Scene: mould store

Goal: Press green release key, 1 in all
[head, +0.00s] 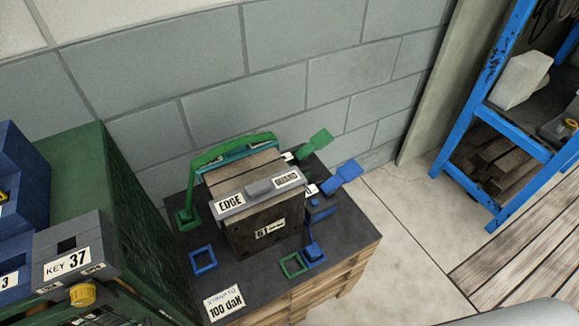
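A grey and brown block (265,225) labelled "EDGE" and "GUARD" stands on a dark-topped pallet (340,250). A green strap or bar (225,150) arches over its back, with a green foot (187,219) at its left. A green paddle-shaped tab (318,142) sticks up behind the block at the right, beside a similar blue tab (345,172). I cannot tell which green part is the release key. Neither of my grippers is in view.
At left stand a green crate (135,225) and a grey box (75,252) labelled "KEY 37". A blue square outline (203,260) and a blue fitting (318,220) are on the pallet. A blue rack (490,100) stands right; pale floor (410,240) between is clear.

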